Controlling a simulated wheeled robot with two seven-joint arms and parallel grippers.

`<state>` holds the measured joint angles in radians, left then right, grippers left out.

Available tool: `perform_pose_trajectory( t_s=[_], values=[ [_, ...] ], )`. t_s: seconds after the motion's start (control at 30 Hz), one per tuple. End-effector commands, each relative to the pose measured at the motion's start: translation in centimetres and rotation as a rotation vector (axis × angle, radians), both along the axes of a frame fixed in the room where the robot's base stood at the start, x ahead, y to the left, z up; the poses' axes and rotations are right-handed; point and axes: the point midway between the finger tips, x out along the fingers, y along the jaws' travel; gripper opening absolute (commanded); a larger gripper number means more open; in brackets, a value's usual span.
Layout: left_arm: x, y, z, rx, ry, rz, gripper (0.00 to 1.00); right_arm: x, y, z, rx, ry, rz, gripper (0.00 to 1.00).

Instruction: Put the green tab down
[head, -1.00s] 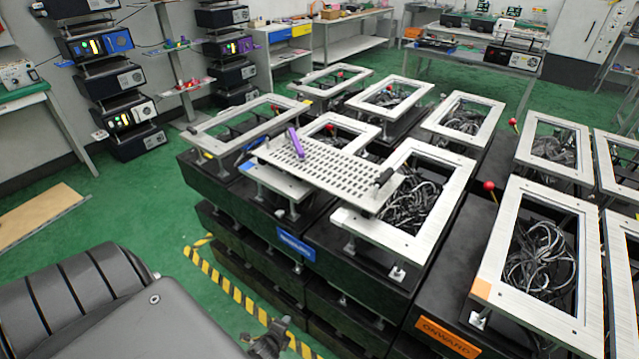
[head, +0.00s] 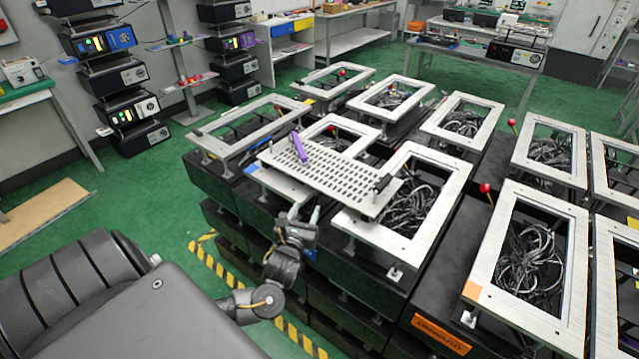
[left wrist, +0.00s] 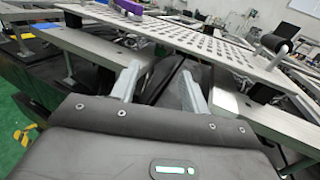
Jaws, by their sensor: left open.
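I cannot make out a green tab on the fixture in front of me. A perforated metal plate (head: 330,178) lies across the frames and bears a purple lever (head: 299,147) and a black lever (head: 381,184). In the left wrist view, the purple lever (left wrist: 128,7) is at the top edge and the black lever (left wrist: 275,44) at the right. My left gripper (head: 303,211) is in front of the plate's near edge. Its two fingers (left wrist: 160,82) are apart, with nothing seen gripped between them. My right gripper is not in view.
Metal frames (head: 392,227) on black boxes stand close around the plate, some with cable bundles inside. Red-ball levers (head: 485,188) stick up between them. Racks with lit devices (head: 135,108) stand at the left. The green floor (head: 130,200) is open at the left.

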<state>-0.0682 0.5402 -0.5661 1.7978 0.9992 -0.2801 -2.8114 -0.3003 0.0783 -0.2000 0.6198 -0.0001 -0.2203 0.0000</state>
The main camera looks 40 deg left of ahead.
Motion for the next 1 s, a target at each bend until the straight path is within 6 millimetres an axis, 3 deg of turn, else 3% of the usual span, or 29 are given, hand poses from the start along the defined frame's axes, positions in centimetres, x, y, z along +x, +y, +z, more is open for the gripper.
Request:
perform_pose_trajectory(
  t_s=[0.2,0.5,0.8,1.0],
  values=[
    [3.2,1.4,0.1,0.002,0.0,0.001,0.45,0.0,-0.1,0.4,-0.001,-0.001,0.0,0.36],
    [4.3,1.9,0.1,0.0,0.0,0.001,0.45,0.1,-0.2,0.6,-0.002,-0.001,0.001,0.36],
    [8.1,3.2,-0.1,-0.001,0.001,0.001,0.45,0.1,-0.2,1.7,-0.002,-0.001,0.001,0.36],
    [8.9,3.6,-0.3,-0.003,0.002,0.0,0.45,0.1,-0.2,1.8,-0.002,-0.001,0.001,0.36]
  ],
)
